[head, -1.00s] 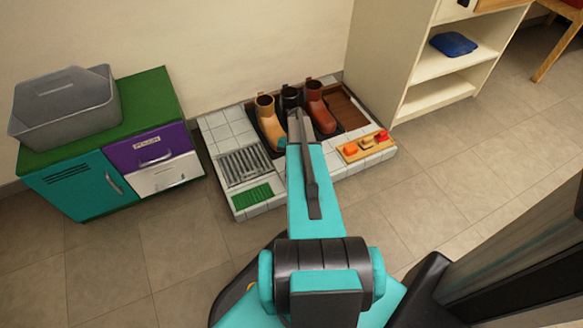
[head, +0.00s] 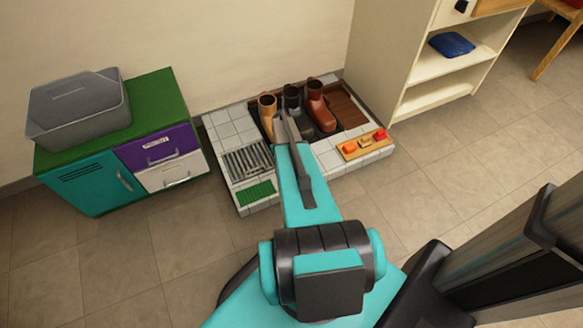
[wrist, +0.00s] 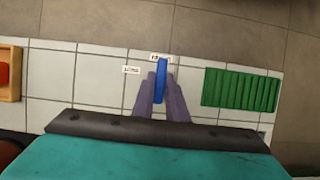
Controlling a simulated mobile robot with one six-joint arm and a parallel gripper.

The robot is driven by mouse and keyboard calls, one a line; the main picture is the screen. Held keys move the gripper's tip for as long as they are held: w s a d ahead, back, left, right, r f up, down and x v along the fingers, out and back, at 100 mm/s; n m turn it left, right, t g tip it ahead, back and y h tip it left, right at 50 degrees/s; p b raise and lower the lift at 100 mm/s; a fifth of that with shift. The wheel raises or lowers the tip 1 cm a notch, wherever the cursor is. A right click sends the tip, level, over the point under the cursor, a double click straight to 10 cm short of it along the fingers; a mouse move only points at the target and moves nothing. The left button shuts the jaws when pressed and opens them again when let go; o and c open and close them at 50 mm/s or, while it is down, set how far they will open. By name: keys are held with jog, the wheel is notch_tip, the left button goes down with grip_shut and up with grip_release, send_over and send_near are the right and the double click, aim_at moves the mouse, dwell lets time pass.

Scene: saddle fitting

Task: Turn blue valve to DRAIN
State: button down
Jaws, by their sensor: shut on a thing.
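The blue valve (wrist: 160,72) shows in the wrist view as a narrow blue handle over the white tiles. It points nearly straight up the picture, its far end at a small white label (wrist: 155,57) that it partly covers. A second small label (wrist: 131,69) lies to its left; I cannot read either one surely. My gripper (wrist: 159,92) is shut on the blue handle, one finger on each side.
The tiled platform (head: 232,130) carries several boots (head: 317,107), a drain grate (head: 247,161), a green mat (head: 256,193) and a wooden tray (head: 364,145) with small coloured pieces. A cabinet (head: 90,190) stands left, a cream shelf (head: 428,100) right. The floor in front is open.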

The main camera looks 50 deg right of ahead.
jog(key=shift+s, duration=0.25)
jog(key=c, duration=1.9)
grip_release()
jog(key=shift+c, duration=0.2)
jog(key=shift+o, duration=0.9)
jog(key=shift+w, duration=0.15)
jog(key=shift+r, duration=0.1)
jog(key=p+v, duration=0.2)
jog(key=v, duration=1.1)
jog(key=shift+w+r+p, duration=0.25)
jog(key=shift+p, duration=0.05)
jog(key=shift+a, duration=0.15)
